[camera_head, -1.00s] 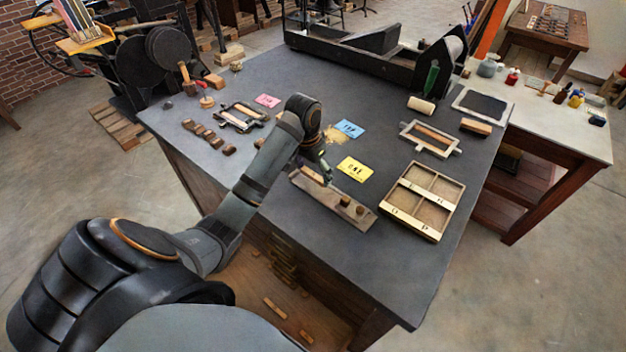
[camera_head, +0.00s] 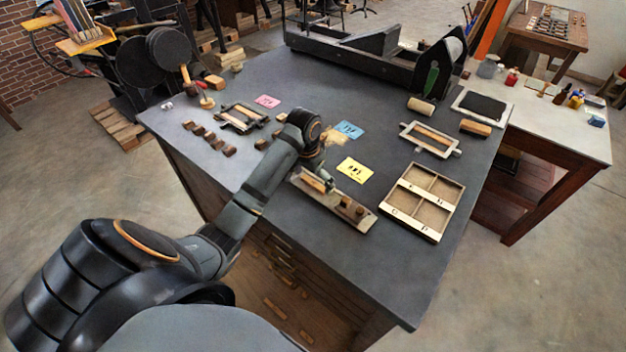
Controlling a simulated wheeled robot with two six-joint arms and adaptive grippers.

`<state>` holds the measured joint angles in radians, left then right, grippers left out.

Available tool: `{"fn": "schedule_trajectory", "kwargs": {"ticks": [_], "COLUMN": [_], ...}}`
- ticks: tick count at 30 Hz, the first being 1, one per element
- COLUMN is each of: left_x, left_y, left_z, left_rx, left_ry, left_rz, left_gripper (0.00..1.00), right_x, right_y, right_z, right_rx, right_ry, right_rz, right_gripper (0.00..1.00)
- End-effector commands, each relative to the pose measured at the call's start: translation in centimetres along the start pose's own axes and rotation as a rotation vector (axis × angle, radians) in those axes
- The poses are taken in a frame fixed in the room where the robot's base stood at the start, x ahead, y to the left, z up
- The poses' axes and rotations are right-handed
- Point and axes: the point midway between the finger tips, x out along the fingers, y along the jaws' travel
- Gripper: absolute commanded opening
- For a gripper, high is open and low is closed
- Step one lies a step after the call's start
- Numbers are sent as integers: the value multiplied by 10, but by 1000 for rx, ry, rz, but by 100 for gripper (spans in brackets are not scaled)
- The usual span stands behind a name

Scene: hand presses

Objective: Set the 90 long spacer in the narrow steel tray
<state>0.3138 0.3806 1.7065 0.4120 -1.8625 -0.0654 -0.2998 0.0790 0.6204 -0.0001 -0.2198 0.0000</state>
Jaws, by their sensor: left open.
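The narrow steel tray (camera_head: 332,203) lies near the front edge of the dark table, running diagonally. A light wooden strip (camera_head: 314,182), which looks like the long spacer, is at its far left end; I cannot read a size on it. Two small dark wooden blocks (camera_head: 353,207) sit toward its near right end. My right gripper is out of view.
A yellow card (camera_head: 354,170) and a blue card (camera_head: 349,130) lie just behind the tray. A compartment box (camera_head: 398,226) stands to its right, with a small frame (camera_head: 402,128) behind. Several wooden blocks (camera_head: 229,150) lie at left. The table's front right is bare.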

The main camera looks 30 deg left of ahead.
Motion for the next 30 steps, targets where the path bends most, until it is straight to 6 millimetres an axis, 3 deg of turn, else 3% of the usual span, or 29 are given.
{"fn": "schedule_trajectory", "kwargs": {"ticks": [5, 9, 12, 15, 21, 30], "left_x": [-23, -63, -93, -108, -123, -122], "left_y": [-1, -1, -1, 0, 0, 0], "left_z": [-2, -2, -2, -2, -1, 0], "left_rx": [1, 1, 0, 0, 0, 0], "left_ry": [6, 6, 0, 1, 1, 1], "left_rz": [-2, -3, -2, 0, -1, -1], "left_gripper": [100, 100, 100, 100, 100, 100], "right_x": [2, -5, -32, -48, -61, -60], "right_y": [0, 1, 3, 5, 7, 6], "right_z": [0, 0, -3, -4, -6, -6], "right_rx": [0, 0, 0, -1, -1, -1], "right_ry": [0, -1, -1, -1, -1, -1], "right_rz": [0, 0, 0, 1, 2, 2], "right_gripper": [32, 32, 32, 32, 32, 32]}}
